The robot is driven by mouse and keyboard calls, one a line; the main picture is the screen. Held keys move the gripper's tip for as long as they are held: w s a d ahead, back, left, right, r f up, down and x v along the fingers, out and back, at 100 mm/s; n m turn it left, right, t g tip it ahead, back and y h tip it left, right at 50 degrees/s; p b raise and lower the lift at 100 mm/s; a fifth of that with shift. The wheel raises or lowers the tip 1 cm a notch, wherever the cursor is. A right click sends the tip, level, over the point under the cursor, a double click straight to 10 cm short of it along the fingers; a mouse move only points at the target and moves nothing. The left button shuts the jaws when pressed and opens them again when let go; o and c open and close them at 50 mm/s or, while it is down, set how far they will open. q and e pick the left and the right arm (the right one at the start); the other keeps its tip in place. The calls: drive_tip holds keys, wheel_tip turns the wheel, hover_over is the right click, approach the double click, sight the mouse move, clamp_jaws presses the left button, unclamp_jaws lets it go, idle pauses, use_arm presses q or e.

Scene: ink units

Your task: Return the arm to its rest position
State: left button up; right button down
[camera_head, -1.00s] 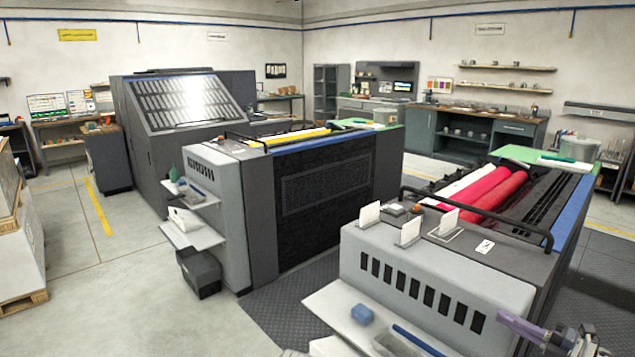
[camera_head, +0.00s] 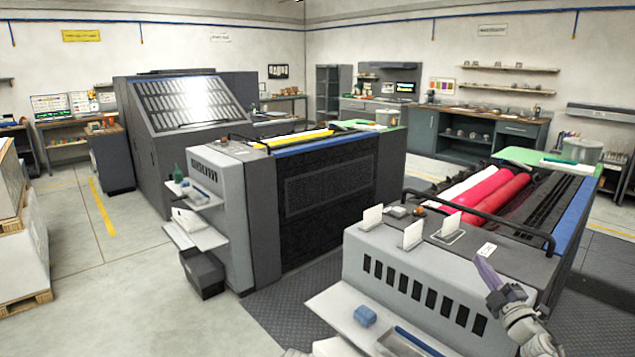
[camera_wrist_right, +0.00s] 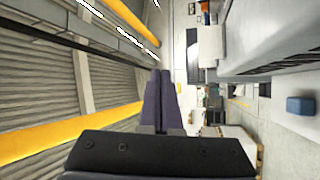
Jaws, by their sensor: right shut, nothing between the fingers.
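My right gripper (camera_head: 486,268) is at the lower right of the head view, in front of the near grey ink unit (camera_head: 420,262). Its purple fingers point up and left and are shut with nothing between them. In the right wrist view the gripper's two fingers (camera_wrist_right: 161,85) lie side by side, closed and empty. I cannot tell from the head view whether the fingers touch the unit. My left gripper is not in view.
The near unit carries red rollers (camera_head: 492,198) and small cards on top. A shelf with a blue sponge (camera_head: 365,316) juts from its front. A second unit (camera_head: 220,220) stands behind left. Open floor (camera_head: 110,300) lies at left.

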drive_tip(key=w+a+f+m+g+h+p, duration=0.1)
drive_tip(key=w+a+f+m+g+h, duration=0.35)
drive_tip(key=m+h, duration=0.5)
drive_tip(key=s+a+f+m+g+y+p, duration=0.2)
drive_tip(key=s+a+f+m+g, duration=0.4)
drive_tip(key=a+f, duration=0.65)
drive_tip(key=s+a+f+g+y, duration=0.1)
drive_tip(key=s+a+f+g, duration=0.1)
drive_tip(key=s+a, duration=0.3)
drive_tip(key=s+a+f+n+g+y, duration=0.1)
drive_tip(key=s+a+f+g, duration=0.1)
drive_tip(key=s+a+g, duration=0.3)
drive_tip(key=s+a+f+n+g+y, duration=0.1)
drive_tip(key=s+a+f+g, duration=0.1)
drive_tip(key=s+a, duration=0.4)
drive_tip(key=s+g, duration=0.1)
drive_tip(key=s, duration=0.4)
drive_tip(key=shift+s+a+f+p, duration=0.2)
drive_tip(key=shift+a+f+p, duration=0.1)
drive_tip(key=shift+a+f, duration=0.1)
